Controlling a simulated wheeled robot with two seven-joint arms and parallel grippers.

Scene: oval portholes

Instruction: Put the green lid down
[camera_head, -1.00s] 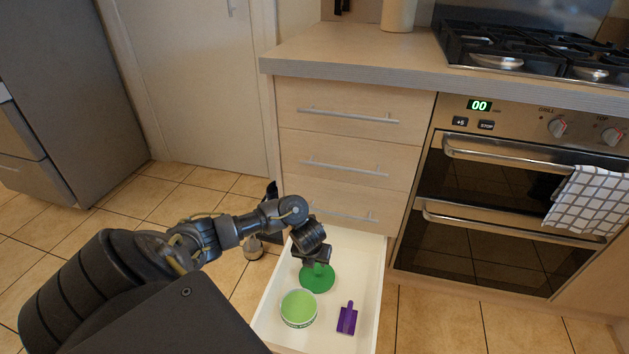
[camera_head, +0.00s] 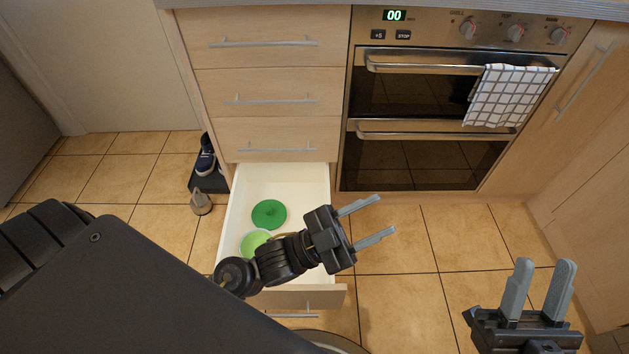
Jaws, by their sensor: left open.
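The green lid (camera_head: 268,214) lies in the open bottom drawer (camera_head: 299,176), with its knob up. A light green round container (camera_head: 254,241) is in the drawer in front of the lid, partly hidden by my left arm. My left gripper (camera_head: 369,219) is open and empty, above and to the right of the drawer, apart from the lid. My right gripper (camera_head: 540,277) is at the lower right over the floor, its fingers apart and nothing between them. The purple object seen earlier is hidden now, behind my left arm.
An oven (camera_head: 430,150) with a checked towel (camera_head: 508,95) on its handle stands right of the drawer unit. A shoe (camera_head: 205,158) and a small object (camera_head: 200,203) are on the floor left of the drawer. The tiled floor (camera_head: 420,240) in front of the oven is clear.

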